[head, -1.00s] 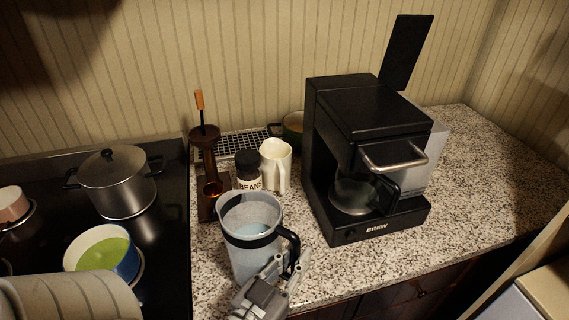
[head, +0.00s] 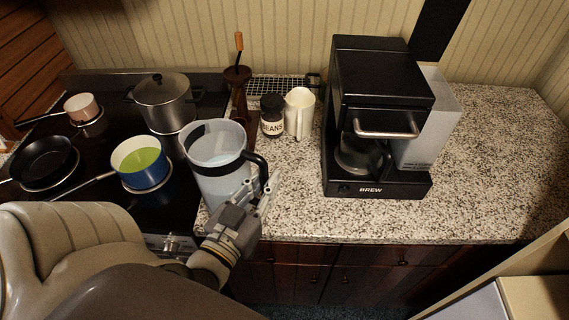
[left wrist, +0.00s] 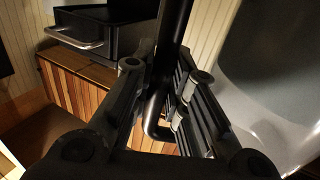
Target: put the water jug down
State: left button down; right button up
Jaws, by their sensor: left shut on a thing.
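The water jug (head: 217,170) is a clear pitcher with a black band and black handle, with pale water inside. In the head view it is at the counter's front left, beside the stove. My left gripper (head: 262,196) is shut on its black handle from the front right. In the left wrist view the gripper (left wrist: 160,100) has its fingers on either side of the dark handle (left wrist: 171,40), and the jug's clear wall (left wrist: 270,80) fills the right. The jug hides the counter under it, so I cannot tell whether its base touches. My right gripper is not in view.
The black coffee maker (head: 379,110) stands right of the jug. A white pitcher (head: 299,111) and a beans jar (head: 272,117) stand behind it. The stove at left holds a blue pot (head: 141,166) and a steel pot (head: 164,103). Counter (head: 290,208) is clear between jug and coffee maker.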

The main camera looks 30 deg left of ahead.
pick_arm(q)
jog(key=shift+w+a+f, duration=0.1)
jog(key=shift+w+f, duration=0.1)
jog(key=shift+w, duration=0.25)
jog(key=w+f+b, duration=0.7)
jog(key=w+f, duration=0.4)
jog(key=shift+w+a+f, duration=0.3)
jog(key=shift+a+f, duration=0.1)
jog(key=shift+a, duration=0.05)
jog(key=shift+f, duration=0.1)
jog(key=shift+f+b, duration=0.1)
jog(key=shift+b, duration=0.25)
jog(key=c, duration=1.4)
grip_release()
jog(key=shift+c, duration=0.2)
